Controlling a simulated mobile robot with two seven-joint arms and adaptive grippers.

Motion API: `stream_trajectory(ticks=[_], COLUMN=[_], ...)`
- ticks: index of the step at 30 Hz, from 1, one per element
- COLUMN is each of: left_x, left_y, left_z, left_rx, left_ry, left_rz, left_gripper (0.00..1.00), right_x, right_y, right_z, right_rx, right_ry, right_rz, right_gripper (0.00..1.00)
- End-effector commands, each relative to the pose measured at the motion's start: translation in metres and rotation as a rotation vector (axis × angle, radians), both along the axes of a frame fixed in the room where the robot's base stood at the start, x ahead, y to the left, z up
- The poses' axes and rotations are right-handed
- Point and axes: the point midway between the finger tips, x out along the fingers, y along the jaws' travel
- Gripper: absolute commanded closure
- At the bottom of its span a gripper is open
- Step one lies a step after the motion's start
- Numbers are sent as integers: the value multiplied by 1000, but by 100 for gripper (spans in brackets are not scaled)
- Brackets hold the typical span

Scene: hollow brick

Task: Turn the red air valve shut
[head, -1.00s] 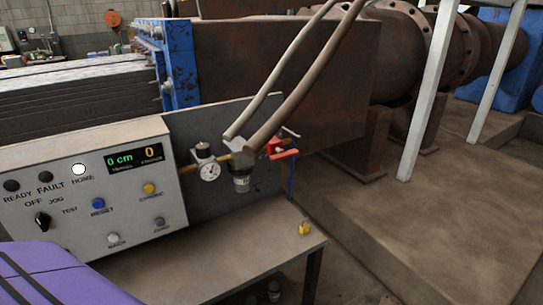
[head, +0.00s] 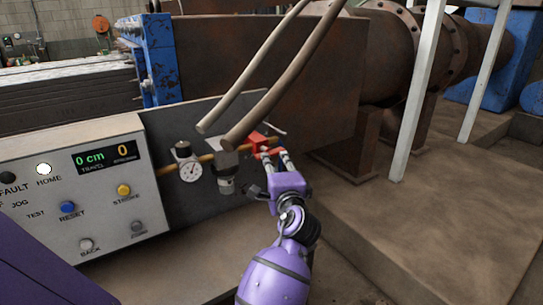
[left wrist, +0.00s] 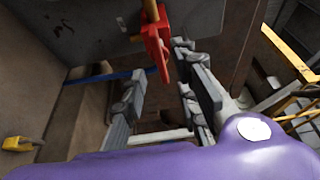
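The red air valve (head: 257,140) sits on the brass pipe at the right of the grey panel, just right of the filter bowl. My left gripper (head: 274,154) is at the valve, its two fingers pointing up at it from below right. In the left wrist view, the red valve handle (left wrist: 158,50) hangs at the top middle, near the gap between the fingertips. The fingers (left wrist: 158,82) are spread, so the gripper is open. I cannot tell whether either finger touches the handle. My right gripper is not in view.
A pressure gauge (head: 190,172) and a filter bowl (head: 226,186) are left of the valve. A control box (head: 80,195) stands left. Open floor lies right.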

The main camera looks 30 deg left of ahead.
Motion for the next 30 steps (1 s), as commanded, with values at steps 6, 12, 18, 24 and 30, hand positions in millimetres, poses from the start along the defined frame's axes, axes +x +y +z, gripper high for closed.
stream_trajectory(ticks=[6,12,18,24,30], left_x=[24,44,51,51,51], left_y=[24,43,50,50,50], left_z=[3,2,1,1,1], left_rx=[4,1,-1,-1,-1], left_ry=[-2,-2,-3,-3,-3], left_rz=[0,-1,-2,-2,-2], left_gripper=[72,72,72,72,97], right_x=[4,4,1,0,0], right_y=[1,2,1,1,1], right_z=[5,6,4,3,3], right_rx=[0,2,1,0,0], right_ry=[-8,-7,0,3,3], right_rz=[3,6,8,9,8], right_gripper=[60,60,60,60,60])
